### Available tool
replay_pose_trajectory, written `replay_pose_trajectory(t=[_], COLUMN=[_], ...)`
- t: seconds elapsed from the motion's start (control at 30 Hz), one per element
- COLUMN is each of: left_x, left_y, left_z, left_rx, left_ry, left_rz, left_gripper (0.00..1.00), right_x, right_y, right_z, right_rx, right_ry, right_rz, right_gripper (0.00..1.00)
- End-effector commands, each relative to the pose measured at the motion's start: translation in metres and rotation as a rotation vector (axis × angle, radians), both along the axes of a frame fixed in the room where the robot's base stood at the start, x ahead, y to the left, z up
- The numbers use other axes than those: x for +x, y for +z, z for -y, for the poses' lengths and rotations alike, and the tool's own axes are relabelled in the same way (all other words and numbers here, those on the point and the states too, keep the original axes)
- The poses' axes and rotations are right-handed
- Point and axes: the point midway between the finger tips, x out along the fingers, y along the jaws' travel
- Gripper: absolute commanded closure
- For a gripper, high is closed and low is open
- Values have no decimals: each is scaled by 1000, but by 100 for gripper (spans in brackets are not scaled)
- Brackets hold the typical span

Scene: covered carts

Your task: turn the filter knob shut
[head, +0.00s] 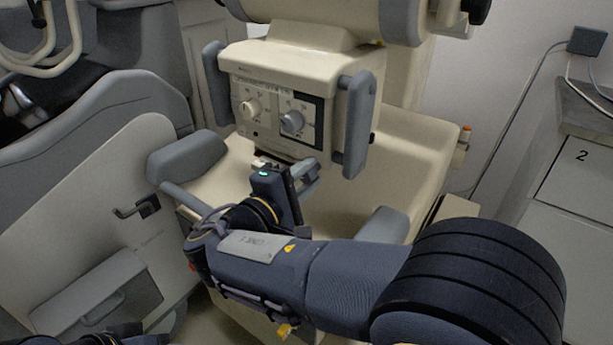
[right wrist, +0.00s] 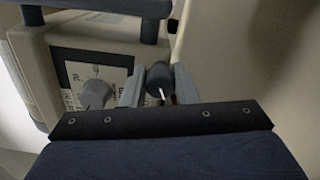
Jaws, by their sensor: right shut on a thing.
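The filter knob (right wrist: 159,82) is a dark round knob with a white pointer line, seen in the right wrist view between two light grey fingers. My right gripper (right wrist: 158,88) is shut on it, one finger on each side. In the head view my right gripper (head: 285,172) is just below the cream control box (head: 360,75), and the held knob is hidden there. A grey knob (head: 292,122) and a cream knob (head: 251,108) are on the box's front panel, apart from the gripper.
Grey upright handles (head: 356,122) flank the control box. A grey armrest pad (head: 187,155) is left of my gripper and another (head: 386,225) is to its right. A white cabinet (head: 585,190) stands at the far right.

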Motion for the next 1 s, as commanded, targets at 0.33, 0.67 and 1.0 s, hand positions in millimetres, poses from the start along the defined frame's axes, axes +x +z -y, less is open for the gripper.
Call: replay_pose_trajectory(t=[0.33, 0.67, 1.0], left_x=[0, 0, 0], left_y=[0, 3, 14], left_z=[0, 0, 0], left_rx=[0, 0, 0], left_ry=[0, 0, 0], left_rz=[0, 0, 0], left_gripper=[100, 100, 100], right_x=[0, -6, -51], right_y=[-1, 0, 0], right_z=[-1, -6, -39], right_rx=[1, 0, -1], right_ry=[2, 4, 5], right_rz=[-3, -1, -2], right_gripper=[52, 52, 52])
